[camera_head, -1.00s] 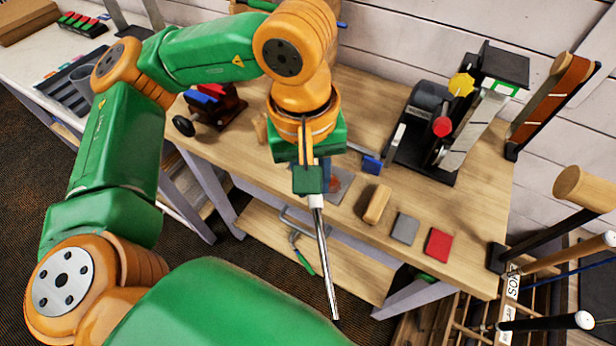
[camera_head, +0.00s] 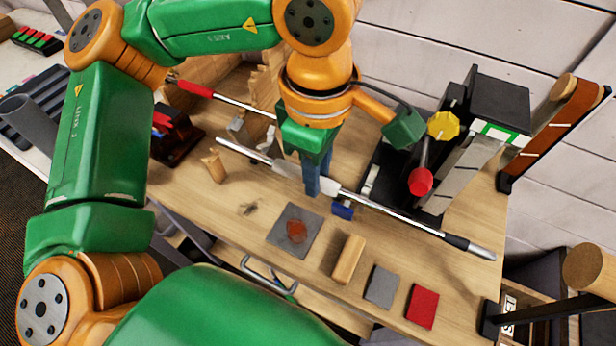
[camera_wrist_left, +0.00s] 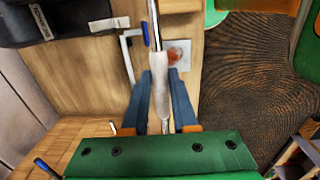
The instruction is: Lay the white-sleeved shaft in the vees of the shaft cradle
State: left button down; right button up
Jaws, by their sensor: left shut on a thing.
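My left gripper (camera_head: 312,183) is shut on the white-sleeved shaft (camera_head: 405,222) at its white sleeve. The shaft slants across above the bench, from a bare steel end at left to a black-and-silver end at right. In the left wrist view, the white sleeve (camera_wrist_left: 160,75) lies between the blue fingers (camera_wrist_left: 161,100). A small notched wooden block (camera_head: 215,166) stands below the shaft's left end and may be part of the shaft cradle. I cannot make out a second vee. Whether the shaft touches anything below is unclear. My right gripper is not in view.
A dark machine with a red knob (camera_head: 420,181) stands behind the shaft's right part. A red-ended shaft (camera_head: 195,88) lies at the back left. A grey plate (camera_head: 285,236), wooden block (camera_head: 348,259), grey pad (camera_head: 381,286) and red pad (camera_head: 421,306) lie along the front.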

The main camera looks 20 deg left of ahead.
pick_arm(q)
jog(key=w+f, duration=0.3)
jog(key=w, duration=0.3)
jog(key=shift+w+f+b, duration=0.15)
jog(key=shift+b, duration=0.15)
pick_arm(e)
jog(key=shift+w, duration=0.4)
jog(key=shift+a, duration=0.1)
pick_arm(q)
jog(key=shift+d+f+b, duration=0.15)
jog(key=shift+f+b, duration=0.1)
jog(key=shift+b, duration=0.2)
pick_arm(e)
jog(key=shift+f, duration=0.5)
pick_arm(q)
jog(key=shift+a+b, duration=0.45)
jog(key=shift+a, duration=0.45)
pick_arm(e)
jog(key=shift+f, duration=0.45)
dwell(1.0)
pick_arm(q)
jog(key=c, duration=0.6)
grip_release()
